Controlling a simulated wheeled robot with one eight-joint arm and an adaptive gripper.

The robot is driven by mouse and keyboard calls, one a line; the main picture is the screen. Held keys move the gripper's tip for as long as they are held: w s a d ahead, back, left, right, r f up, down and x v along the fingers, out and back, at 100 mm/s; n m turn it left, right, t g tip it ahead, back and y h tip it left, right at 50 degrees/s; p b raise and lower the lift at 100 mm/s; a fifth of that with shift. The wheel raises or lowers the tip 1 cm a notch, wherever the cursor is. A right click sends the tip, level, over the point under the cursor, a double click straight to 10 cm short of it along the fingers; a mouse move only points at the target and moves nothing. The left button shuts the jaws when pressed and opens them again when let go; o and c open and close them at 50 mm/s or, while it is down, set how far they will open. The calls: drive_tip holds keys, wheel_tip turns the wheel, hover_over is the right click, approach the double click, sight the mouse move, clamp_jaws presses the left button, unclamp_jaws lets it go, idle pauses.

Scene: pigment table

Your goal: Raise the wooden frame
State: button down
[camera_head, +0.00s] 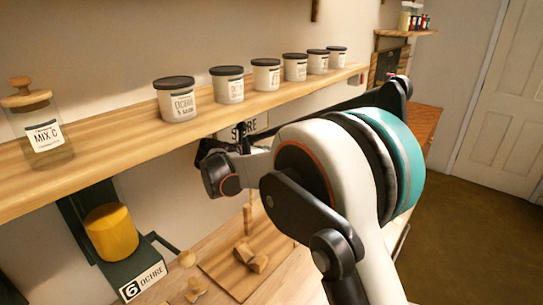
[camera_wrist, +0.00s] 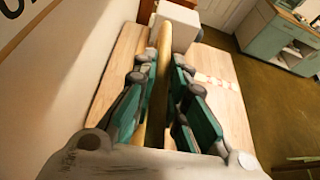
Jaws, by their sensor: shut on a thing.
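In the wrist view, a pale yellowish wooden bar (camera_wrist: 162,72) runs lengthwise between the teal finger pads of my gripper (camera_wrist: 167,85). It looks like one edge of the wooden frame. My gripper is shut on it, with a pad along each side. The rest of the frame is not clear, and I cannot tell whether it touches the surface below. In the head view, my own arm covers the middle, and I cannot make out the frame or the fingertips there.
A wooden shelf (camera_head: 110,143) along the wall carries several lidded pots and a MIX C jar (camera_head: 44,132). Below are a yellow cylinder (camera_head: 111,231) on a dark stand and small wooden pieces (camera_head: 250,257). A white box (camera_wrist: 178,27) stands beyond my fingers. Open floor lies right.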

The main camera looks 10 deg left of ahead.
drive_tip(key=shift+a, duration=0.1)
drive_tip(key=c, duration=1.6)
unclamp_jaws()
drive_tip(key=shift+a, duration=0.1)
drive_tip(key=v, duration=0.5)
drive_tip(key=shift+s+a+r, duration=0.1)
drive_tip(key=shift+s, duration=0.05)
drive_tip(key=s+a, duration=0.6)
drive_tip(key=s, duration=0.3)
drive_tip(key=shift+s+a, duration=0.25)
drive_tip(key=shift+a, duration=0.05)
drive_tip(key=shift+d, duration=0.1)
